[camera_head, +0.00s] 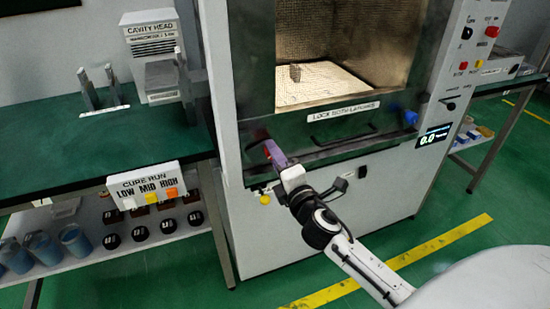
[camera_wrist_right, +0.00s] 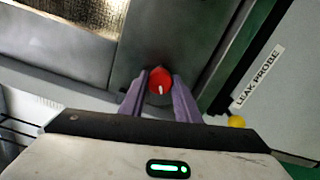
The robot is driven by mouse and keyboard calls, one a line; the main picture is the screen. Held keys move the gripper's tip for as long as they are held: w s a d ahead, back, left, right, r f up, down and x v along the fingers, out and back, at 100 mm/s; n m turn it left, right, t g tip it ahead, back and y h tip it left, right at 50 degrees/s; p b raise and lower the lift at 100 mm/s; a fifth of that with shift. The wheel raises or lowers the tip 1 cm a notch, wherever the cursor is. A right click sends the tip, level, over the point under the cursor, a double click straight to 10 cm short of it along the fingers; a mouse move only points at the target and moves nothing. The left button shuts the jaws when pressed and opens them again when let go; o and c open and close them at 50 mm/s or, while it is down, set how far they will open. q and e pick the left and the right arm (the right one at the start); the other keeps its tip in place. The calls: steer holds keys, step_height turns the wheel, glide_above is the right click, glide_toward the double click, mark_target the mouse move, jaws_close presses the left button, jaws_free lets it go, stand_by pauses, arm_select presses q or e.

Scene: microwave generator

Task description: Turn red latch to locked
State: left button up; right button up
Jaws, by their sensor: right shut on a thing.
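The red latch (camera_wrist_right: 160,80) is a round red knob with a white mark, on the metal front in the right wrist view. My right gripper (camera_wrist_right: 160,88) has its two purple fingers on either side of the knob and is shut on it. My left gripper is not in view.
A dark handle bar (camera_head: 345,141) runs between the latches. A yellow knob (camera_wrist_right: 236,121) sits near the "LEAK PROBE" label (camera_wrist_right: 257,77). A green bench (camera_head: 60,150) with a "CURE RUN" box (camera_head: 145,184) stands at left. A control panel (camera_head: 480,45) is at right.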

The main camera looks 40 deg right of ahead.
steer(key=m+p, duration=0.1)
steer(key=m, duration=1)
steer(key=shift+m+p, duration=0.3)
steer(key=shift+p, duration=0.1)
stand_by(0.3)
steer(key=o, duration=1)
steer(key=shift+o, duration=0.2)
steer(key=v, duration=0.7)
steer(key=shift+s, duration=0.3)
steer(key=shift+a, duration=0.1)
